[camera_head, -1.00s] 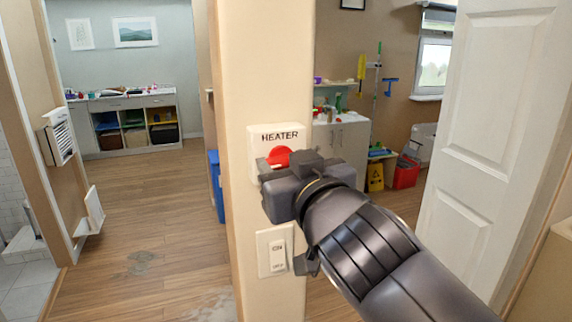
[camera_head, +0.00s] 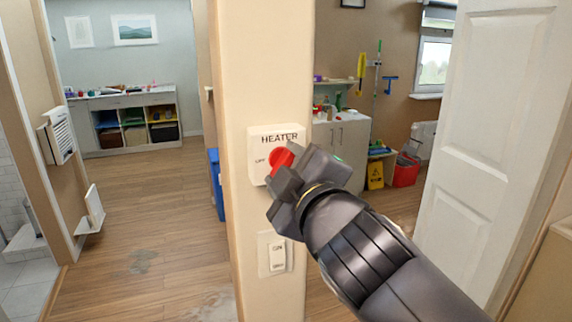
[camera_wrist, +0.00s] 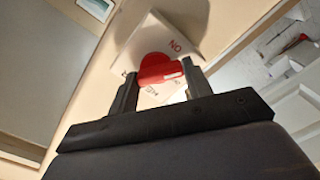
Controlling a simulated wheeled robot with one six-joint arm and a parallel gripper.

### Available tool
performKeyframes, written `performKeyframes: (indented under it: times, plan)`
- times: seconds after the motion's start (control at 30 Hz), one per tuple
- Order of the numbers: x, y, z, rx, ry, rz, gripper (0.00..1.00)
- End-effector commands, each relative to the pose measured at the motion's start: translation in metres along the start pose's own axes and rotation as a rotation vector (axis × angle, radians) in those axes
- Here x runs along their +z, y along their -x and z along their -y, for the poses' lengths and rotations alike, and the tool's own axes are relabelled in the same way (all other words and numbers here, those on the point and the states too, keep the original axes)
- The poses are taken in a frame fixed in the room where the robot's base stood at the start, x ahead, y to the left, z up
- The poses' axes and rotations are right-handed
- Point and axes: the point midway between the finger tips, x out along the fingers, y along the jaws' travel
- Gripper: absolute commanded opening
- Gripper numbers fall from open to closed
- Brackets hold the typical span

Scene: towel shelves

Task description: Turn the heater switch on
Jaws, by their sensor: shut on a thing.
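The heater switch is a white plate (camera_head: 262,142) marked HEATER on the cream wall post, with a red rotary knob (camera_head: 280,158). A small OFF label shows left of the knob. In the wrist view the red knob (camera_wrist: 160,69) has a raised bar lying between my two fingers, and an ON label shows on the plate beside it. My gripper (camera_wrist: 158,84) is shut on the knob's bar; it also shows tilted in the head view (camera_head: 287,171), hiding the plate's lower right part. The bar's exact angle relative to ON is hard to tell.
A white rocker switch (camera_head: 278,255) is on the post below the heater plate, close under my arm. A white door (camera_head: 480,140) stands open at right. Open wood floor (camera_head: 150,220) lies at left.

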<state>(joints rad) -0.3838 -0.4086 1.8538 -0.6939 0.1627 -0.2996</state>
Motion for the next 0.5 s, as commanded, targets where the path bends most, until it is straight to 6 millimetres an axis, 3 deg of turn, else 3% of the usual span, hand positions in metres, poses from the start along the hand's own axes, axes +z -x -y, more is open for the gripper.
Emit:
performKeyframes:
  times: [0.5]
  plan:
    - [0.0019, 0.0, -0.0003, -0.001, 0.435, 0.002, 0.24]
